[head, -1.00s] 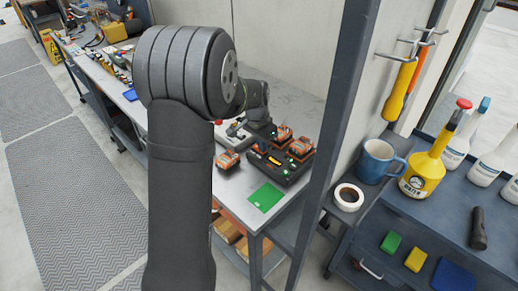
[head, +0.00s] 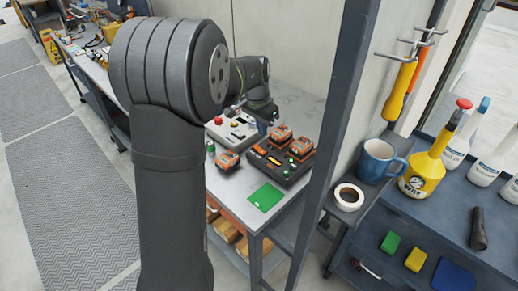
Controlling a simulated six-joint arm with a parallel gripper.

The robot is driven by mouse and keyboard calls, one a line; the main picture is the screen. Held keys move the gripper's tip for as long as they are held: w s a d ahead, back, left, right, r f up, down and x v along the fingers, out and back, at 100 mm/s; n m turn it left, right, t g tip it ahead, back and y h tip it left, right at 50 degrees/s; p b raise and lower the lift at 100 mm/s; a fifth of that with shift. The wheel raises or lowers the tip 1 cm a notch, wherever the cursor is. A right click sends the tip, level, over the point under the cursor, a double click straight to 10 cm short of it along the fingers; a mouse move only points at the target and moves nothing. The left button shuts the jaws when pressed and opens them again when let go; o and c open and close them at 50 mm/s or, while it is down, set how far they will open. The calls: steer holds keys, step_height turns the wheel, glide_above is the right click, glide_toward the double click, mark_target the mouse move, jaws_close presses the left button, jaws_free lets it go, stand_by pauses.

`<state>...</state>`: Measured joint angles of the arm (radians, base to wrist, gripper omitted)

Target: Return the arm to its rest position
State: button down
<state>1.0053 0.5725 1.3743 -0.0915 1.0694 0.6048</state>
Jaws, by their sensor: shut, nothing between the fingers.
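My arm (head: 168,180) rises large in the left middle of the head view and reaches back over the grey workbench (head: 232,190). My gripper (head: 265,127) is small and dark at its far end, behind the battery charger, and is partly hidden by the wrist. Its fingers are shut with nothing seen between them. The black charger (head: 268,172) holds orange-and-black batteries (head: 281,135), and another battery (head: 228,160) lies on the bench to its left.
A control box (head: 232,130) with a red button stands behind the loose battery. A green square (head: 265,197) lies at the bench front. A dark upright post (head: 335,120) stands to the right, before a cart (head: 440,215) with a blue mug (head: 378,160) and bottles.

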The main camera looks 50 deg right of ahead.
mark_target(263, 151)
steer(key=shift+r, duration=0.1)
steer(key=shift+f, duration=3.5)
steer(key=shift+r, duration=0.15)
